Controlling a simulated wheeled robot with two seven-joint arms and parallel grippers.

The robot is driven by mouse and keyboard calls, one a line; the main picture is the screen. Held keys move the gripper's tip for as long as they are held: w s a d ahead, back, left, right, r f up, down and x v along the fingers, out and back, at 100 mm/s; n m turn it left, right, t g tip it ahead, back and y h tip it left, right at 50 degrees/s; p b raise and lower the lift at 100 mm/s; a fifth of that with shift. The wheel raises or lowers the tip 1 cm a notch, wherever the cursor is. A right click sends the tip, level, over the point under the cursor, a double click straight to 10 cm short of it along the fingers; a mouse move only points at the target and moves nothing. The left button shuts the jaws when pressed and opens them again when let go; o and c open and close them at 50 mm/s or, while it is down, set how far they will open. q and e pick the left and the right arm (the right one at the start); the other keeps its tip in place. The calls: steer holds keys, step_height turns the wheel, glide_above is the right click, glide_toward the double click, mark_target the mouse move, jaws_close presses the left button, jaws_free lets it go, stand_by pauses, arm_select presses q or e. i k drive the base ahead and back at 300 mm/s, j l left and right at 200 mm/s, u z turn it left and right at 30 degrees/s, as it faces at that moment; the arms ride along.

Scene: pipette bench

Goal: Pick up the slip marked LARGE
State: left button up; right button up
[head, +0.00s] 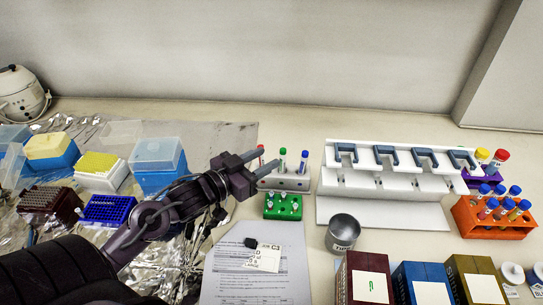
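A small pale slip (265,259) lies on a printed white sheet (240,289) at the lower middle of the head view. Its small print seems to read LARGE along the lower edge, with C3 at its top. A small black object (251,242) sits at the slip's upper left edge. My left gripper (268,160) is above and beyond the slip, near a small tube rack. Its two fingers point right and stand apart, with nothing seen between them. My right gripper is not in view.
A rack with capped tubes (285,182) and a green tube block (283,206) stand beyond the sheet. A grey tin (342,232) stands right of it, and a red box (364,278) nearer. A white pipette stand (385,212) is at the right. Foil and tip boxes fill the left.

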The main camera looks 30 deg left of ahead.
mark_target(266, 257)
steer(key=k, duration=2)
